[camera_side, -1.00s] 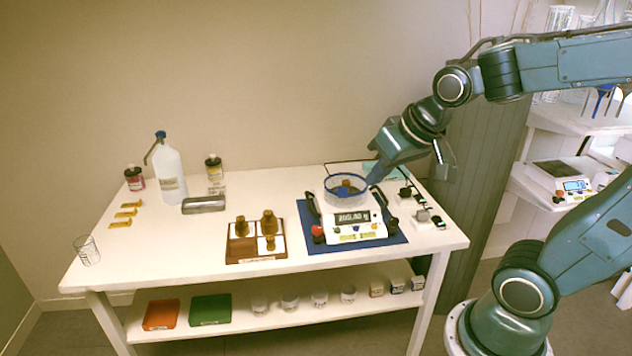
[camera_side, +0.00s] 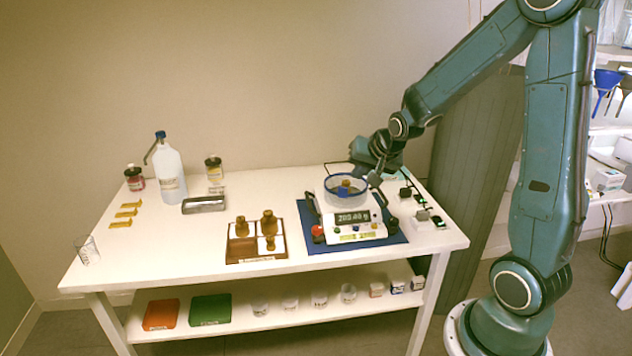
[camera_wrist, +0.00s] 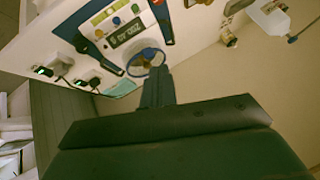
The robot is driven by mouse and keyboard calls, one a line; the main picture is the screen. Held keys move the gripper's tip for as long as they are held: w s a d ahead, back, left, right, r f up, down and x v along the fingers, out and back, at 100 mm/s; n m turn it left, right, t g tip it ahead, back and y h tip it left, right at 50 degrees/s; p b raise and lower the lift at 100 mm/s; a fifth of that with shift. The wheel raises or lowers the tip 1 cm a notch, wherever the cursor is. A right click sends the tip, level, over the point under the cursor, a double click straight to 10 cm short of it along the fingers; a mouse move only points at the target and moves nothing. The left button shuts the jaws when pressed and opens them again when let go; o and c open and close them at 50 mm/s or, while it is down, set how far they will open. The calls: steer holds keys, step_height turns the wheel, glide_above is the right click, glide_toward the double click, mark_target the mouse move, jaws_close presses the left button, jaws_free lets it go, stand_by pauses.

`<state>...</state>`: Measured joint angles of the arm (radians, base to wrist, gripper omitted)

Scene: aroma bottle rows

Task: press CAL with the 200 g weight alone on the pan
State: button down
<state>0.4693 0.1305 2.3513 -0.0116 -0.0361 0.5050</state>
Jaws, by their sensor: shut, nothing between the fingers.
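The white balance (camera_side: 358,230) stands on a blue mat (camera_side: 390,240). Its lit display (camera_side: 352,217) shows digits that look like 200, the rest too small to read surely. A brass weight (camera_side: 346,184) sits inside the clear blue-rimmed ring (camera_side: 330,192) over the pan; no other weight shows there. Coloured buttons lie on the balance's front; their labels are unreadable. My gripper (camera_side: 376,181) is shut and empty, at the ring's right rear edge, above the table. In the wrist view the shut fingers (camera_wrist: 157,82) point toward the ring (camera_wrist: 146,60); contact cannot be told.
A brown weight tray (camera_side: 242,258) with several brass weights stands left of the balance. A wash bottle (camera_side: 170,173), metal dish (camera_side: 203,204) and glass beaker (camera_side: 88,250) stand left.

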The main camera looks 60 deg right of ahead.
mark_target(374, 226)
steer(key=d+f+m+h, duration=0.2)
steer(key=d+f+m, duration=0.3)
steer(key=d+f, duration=0.6)
steer(key=shift+s+d+f+m, duration=0.2)
steer(key=shift+d+f+m, duration=0.15)
steer(key=shift+d, duration=0.45)
steer(key=shift+f, duration=0.15)
steer(key=shift+f, duration=4.25)
steer(key=shift+f, duration=0.8)
steer(key=shift+r, duration=0.8)
steer(key=shift+r, duration=0.1)
